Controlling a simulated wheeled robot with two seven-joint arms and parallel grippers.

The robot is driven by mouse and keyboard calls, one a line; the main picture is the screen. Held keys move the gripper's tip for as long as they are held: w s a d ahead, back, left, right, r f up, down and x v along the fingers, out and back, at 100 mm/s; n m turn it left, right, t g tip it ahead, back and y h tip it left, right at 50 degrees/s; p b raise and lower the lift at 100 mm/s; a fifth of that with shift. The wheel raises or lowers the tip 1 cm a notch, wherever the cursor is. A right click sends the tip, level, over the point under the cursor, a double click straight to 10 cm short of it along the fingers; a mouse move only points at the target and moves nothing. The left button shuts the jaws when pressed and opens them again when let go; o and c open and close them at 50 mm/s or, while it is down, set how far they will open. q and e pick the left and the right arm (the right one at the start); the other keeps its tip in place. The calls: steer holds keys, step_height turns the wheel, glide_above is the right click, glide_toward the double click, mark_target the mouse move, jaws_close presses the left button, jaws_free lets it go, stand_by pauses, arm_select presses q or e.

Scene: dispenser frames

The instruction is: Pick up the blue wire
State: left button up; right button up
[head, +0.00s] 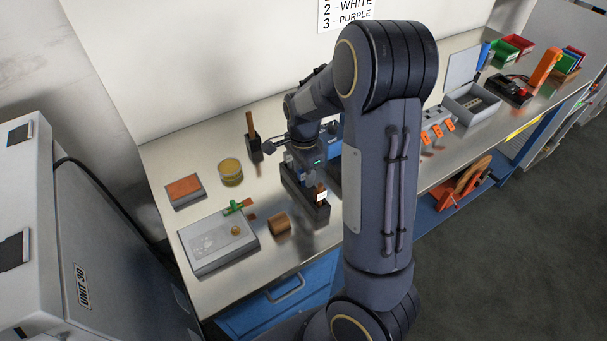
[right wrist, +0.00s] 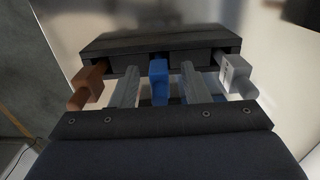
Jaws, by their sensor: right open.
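The blue wire (right wrist: 158,78) shows as a blue block-like end in the middle slot of a dark dispenser frame (right wrist: 110,44) in the right wrist view. My right gripper (right wrist: 157,92) is open, with one grey finger on each side of the blue end. I cannot tell whether the fingers touch it. A brown end (right wrist: 90,85) sits left of the fingers and a white end (right wrist: 237,76) sits right of them. In the head view the dark dispenser (head: 318,212) stands on the bench under my right wrist, which hides the blue wire. My left gripper is not in view.
On the metal bench (head: 160,155) are a yellow round container (head: 231,172), a grey box (head: 215,245), a brown cylinder (head: 279,223) and a dark holder (head: 254,150). A grey tray (head: 470,103) and red and green bins stand farther right. A wall rises behind.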

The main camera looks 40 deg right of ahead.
steer(key=shift+f, duration=0.25)
jaws_close()
